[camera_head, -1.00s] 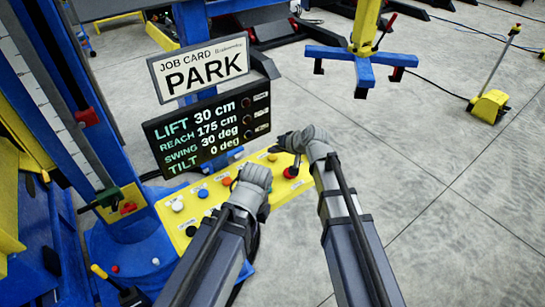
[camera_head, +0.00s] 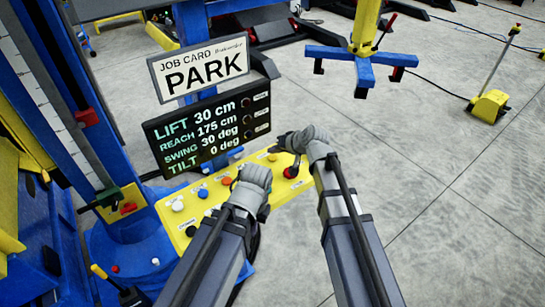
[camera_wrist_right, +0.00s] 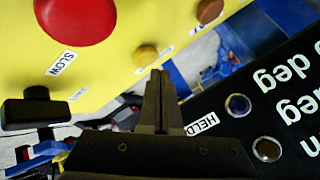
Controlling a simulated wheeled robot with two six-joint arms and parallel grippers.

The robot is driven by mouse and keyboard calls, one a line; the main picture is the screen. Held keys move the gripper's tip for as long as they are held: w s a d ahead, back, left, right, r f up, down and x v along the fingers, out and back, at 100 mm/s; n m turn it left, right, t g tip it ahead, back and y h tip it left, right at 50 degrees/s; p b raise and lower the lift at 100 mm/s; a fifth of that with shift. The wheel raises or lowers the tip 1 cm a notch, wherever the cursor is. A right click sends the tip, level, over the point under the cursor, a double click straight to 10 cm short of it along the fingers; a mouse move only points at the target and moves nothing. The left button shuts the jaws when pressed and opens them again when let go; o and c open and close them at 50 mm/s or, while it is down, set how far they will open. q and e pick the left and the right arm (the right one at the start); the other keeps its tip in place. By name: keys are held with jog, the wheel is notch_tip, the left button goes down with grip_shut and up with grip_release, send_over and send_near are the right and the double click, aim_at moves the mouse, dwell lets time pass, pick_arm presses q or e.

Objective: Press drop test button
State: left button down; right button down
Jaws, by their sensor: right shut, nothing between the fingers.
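A yellow control panel (camera_head: 190,207) carries several coloured buttons, among them a blue one (camera_head: 203,193) and an orange one (camera_head: 226,181). I cannot make out which is the drop test button; its label is not readable. My right gripper (camera_head: 281,141) is over the far right end of the panel.
A dark display (camera_head: 207,132) reads lift 30 cm, reach 175 cm, swing 30 deg, tilt 0 deg. A job card (camera_head: 199,68) above reads PARK. A blue post stands at left. A blue four-armed fixture (camera_head: 362,62) hangs at the back.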

aim_at(275, 159)
jog(key=shift+f+b, duration=0.35)
jog(key=shift+f, duration=0.1)
jog(key=shift+f+b, duration=0.4)
jog(key=shift+b, duration=0.05)
dwell(0.5)
jog(key=shift+r, duration=0.15)
jog(key=shift+r+p, duration=0.75)
jog(key=shift+p, duration=0.15)
notch_tip(275, 159, up, 5)
jog(key=p, duration=0.5)
dwell(0.3)
jog(key=shift+f, duration=0.1)
dwell(0.5)
